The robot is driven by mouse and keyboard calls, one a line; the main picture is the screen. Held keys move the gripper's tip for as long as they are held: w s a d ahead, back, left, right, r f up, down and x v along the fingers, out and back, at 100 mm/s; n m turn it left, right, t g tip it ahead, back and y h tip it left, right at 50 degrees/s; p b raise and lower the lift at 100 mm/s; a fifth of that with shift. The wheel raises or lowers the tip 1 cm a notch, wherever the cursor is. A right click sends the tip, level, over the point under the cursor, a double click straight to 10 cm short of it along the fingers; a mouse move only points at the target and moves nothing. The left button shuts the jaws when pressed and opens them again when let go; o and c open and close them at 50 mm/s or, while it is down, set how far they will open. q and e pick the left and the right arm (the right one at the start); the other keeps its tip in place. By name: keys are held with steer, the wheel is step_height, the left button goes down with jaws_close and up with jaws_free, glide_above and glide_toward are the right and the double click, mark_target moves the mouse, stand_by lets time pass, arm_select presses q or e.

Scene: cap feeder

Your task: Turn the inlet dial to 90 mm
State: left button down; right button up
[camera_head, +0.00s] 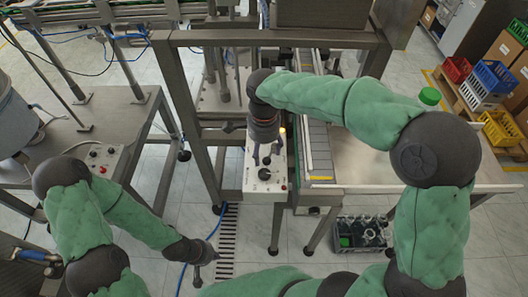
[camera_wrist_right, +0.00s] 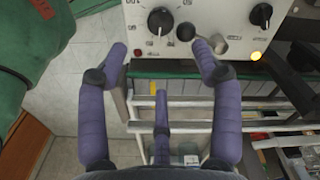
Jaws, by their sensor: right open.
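The white control panel (camera_head: 252,180) stands in the middle of the head view, below my right gripper (camera_head: 265,152). In the right wrist view the panel (camera_wrist_right: 225,20) fills the top. A black dial with a printed scale (camera_wrist_right: 160,20) is at its left, with the number 100 partly visible. A black ball-ended lever (camera_wrist_right: 186,32) is close to its right, and a second black knob (camera_wrist_right: 262,14) is further right. My right gripper (camera_wrist_right: 159,48) is open and empty, its fingertips below and either side of the scaled dial. My left gripper (camera_head: 204,252) is low at left, its jaws unclear.
An amber lamp (camera_wrist_right: 255,55) is lit on the panel. A metal frame (camera_head: 190,110) and a conveyor (camera_head: 320,140) surround the panel. A crate of bottles (camera_head: 362,233) is on the floor at right.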

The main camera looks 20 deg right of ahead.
mark_target(264, 173)
step_height(264, 173, down, 12)
steer(key=n+p, duration=0.5)
steer(key=p, duration=0.3)
steer(key=shift+s+a+p, duration=0.1)
steer(key=shift+p, duration=0.3)
stand_by(0.4)
steer(key=c, duration=1.1)
